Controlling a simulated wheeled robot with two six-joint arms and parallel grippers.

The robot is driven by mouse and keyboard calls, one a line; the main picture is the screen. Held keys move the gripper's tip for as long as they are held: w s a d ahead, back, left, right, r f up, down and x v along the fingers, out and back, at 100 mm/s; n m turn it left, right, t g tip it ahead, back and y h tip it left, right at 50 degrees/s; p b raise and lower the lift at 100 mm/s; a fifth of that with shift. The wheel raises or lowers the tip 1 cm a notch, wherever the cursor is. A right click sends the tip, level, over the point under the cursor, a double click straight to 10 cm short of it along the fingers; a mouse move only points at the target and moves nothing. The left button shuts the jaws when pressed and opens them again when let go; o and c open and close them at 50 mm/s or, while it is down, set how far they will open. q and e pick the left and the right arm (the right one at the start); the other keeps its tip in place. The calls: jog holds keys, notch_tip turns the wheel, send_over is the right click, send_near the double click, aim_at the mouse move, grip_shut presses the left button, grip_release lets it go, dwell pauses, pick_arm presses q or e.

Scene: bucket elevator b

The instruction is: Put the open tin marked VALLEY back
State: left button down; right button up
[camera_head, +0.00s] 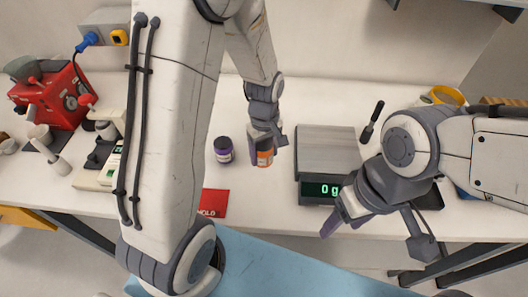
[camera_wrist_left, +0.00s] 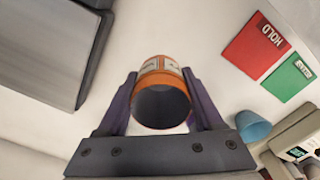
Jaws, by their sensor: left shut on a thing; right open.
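My left gripper (camera_head: 262,150) is shut on an orange tin (camera_head: 265,158) with a pale label. In the left wrist view the orange tin (camera_wrist_left: 160,68) sits between the purple fingers (camera_wrist_left: 160,105), and its dark open mouth faces the camera. Its label is too small to read, so I cannot tell if it says VALLEY. A purple tin (camera_head: 223,150) with a dark top stands on the bench just left of the held tin. My right gripper (camera_head: 346,222) is open and empty, in front of the scale at the bench's front edge.
A scale (camera_head: 328,150) reading 0 g stands right of the held tin. A red HOLD card (camera_head: 213,203) lies near the front edge; a green card (camera_wrist_left: 288,77) lies beside it. A blue cup (camera_wrist_left: 254,127) shows in the wrist view. A red machine (camera_head: 50,95) stands far left.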

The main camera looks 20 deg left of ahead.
aim_at(263, 147)
pick_arm(q)
jog(key=w+f, duration=0.1)
jog(key=w+a, duration=0.1)
jog(key=w+f+p, duration=0.1)
jog(key=w, duration=0.1)
jog(key=shift+a+f, duration=0.35)
jog(key=shift+a, duration=0.05)
notch_tip(263, 147, down, 3)
jog(key=shift+f+p, duration=0.1)
jog(key=shift+p, duration=0.3)
jog(key=shift+f, duration=0.45)
jog(key=shift+c, duration=0.2)
grip_release()
jog(key=shift+f, duration=0.1)
